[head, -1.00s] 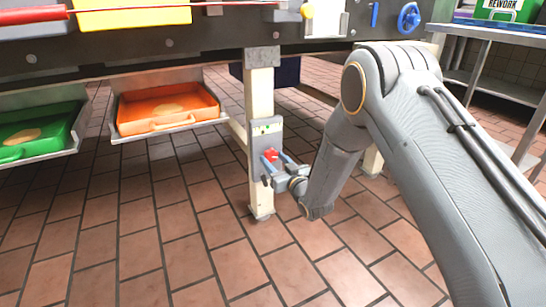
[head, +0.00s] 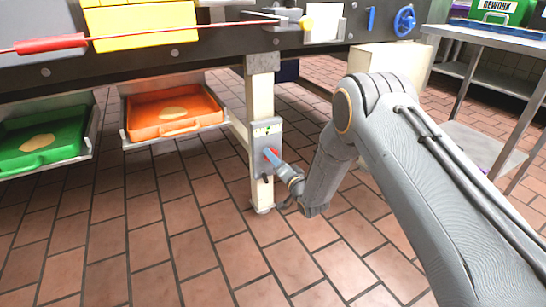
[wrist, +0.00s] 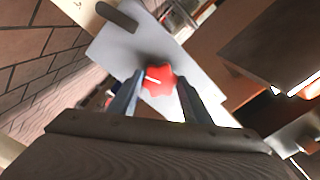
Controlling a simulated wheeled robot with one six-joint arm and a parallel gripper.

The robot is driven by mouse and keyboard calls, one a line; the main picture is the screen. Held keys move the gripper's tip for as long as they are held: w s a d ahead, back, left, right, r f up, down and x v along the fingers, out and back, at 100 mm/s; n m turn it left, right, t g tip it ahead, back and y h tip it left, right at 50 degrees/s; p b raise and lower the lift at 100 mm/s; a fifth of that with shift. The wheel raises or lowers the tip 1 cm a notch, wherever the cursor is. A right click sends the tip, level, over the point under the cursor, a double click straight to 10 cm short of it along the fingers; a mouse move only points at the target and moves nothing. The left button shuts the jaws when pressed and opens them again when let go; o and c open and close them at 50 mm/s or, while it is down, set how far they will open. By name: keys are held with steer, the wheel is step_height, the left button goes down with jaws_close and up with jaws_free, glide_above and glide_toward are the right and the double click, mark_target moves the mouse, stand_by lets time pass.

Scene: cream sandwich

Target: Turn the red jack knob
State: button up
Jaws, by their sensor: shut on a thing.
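The red jack knob (wrist: 157,80) has a lobed rim and a white mark on its face. It sits on a grey plate (wrist: 120,50) fixed to a cream table leg (head: 260,98). In the head view little of the red knob shows, as my gripper (head: 272,156) covers most of it. In the wrist view the two fingers of my gripper (wrist: 158,92) stand on either side of the knob and are shut on it. The wrist is rolled, so the plate looks tilted there.
An orange tray (head: 150,132) and a green tray (head: 70,146) hang under the dark table edge to the left. A metal shelf unit (head: 487,38) with a green REWORK bin (head: 500,10) stands at the right. The tiled floor in front is clear.

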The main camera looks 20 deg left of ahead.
steer(key=shift+w+d+m+p, duration=0.15)
steer(key=shift+m+p, duration=0.5)
steer(key=shift+m, duration=1.25)
steer(key=o, duration=1)
steer(key=shift+d, duration=0.1)
steer(key=shift+o, duration=0.3)
steer(key=shift+a, duration=0.2)
steer(key=shift+s, duration=0.2)
steer(key=p+v, duration=0.3)
steer(key=v, duration=0.4)
steer(key=shift+s+d, duration=0.2)
steer(key=shift+d, duration=0.1)
